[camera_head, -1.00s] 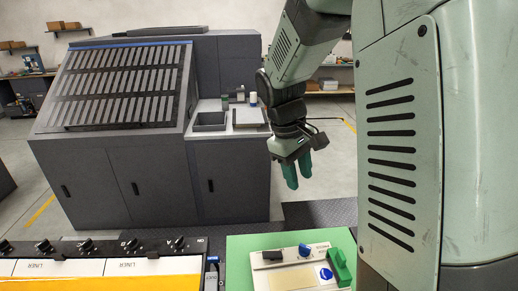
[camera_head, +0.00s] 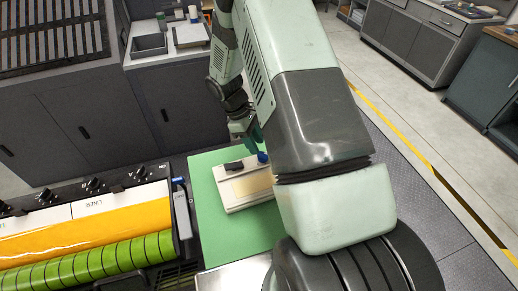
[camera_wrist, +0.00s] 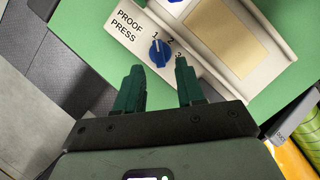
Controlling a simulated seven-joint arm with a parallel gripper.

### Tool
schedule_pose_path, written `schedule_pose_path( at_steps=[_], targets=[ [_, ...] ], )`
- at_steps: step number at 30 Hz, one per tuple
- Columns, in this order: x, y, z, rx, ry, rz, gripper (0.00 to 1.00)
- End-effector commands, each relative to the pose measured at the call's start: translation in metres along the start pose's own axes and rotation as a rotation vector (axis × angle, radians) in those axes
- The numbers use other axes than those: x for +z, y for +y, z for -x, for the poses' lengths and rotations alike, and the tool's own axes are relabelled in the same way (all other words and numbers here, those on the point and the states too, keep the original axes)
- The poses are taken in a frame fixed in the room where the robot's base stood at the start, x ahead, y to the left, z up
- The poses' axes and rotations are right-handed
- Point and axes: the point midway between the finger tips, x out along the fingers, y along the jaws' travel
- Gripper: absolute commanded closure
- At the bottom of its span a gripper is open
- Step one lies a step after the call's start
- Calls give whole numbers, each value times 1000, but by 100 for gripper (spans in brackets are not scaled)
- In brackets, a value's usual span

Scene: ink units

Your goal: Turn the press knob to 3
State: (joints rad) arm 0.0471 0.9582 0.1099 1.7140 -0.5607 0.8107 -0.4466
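The press panel (camera_head: 236,201) is a cream box on a green mat. In the wrist view the panel (camera_wrist: 205,62) is printed PROOF PRESS beside a round blue knob (camera_wrist: 160,53). The numbers 1, 2 and 3 run around the knob, and its pale pointer mark appears to face 1. My gripper (camera_wrist: 158,65) is open, with dark green fingers on either side of the knob's near edge; I cannot tell whether they touch it. In the head view my gripper (camera_head: 256,140) is over the panel's far edge, next to a blue knob (camera_head: 262,157), partly hidden by my arm.
The green mat (camera_head: 215,235) has bare room. An ink unit with orange and green rollers (camera_head: 85,235) stands at left.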

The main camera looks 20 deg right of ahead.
Motion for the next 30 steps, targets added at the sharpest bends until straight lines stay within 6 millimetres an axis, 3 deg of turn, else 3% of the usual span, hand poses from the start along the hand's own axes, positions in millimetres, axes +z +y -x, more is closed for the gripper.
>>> schedule_pose_path(
  at_steps=[6,18,25,30],
  targets=[
    [0,0,-29,-1,-1,-1,62],
    [0,0,-36,1,0,-1,62],
    [0,0,-36,1,1,-2,97],
    [0,0,-36,1,1,-2,100]
  ],
)
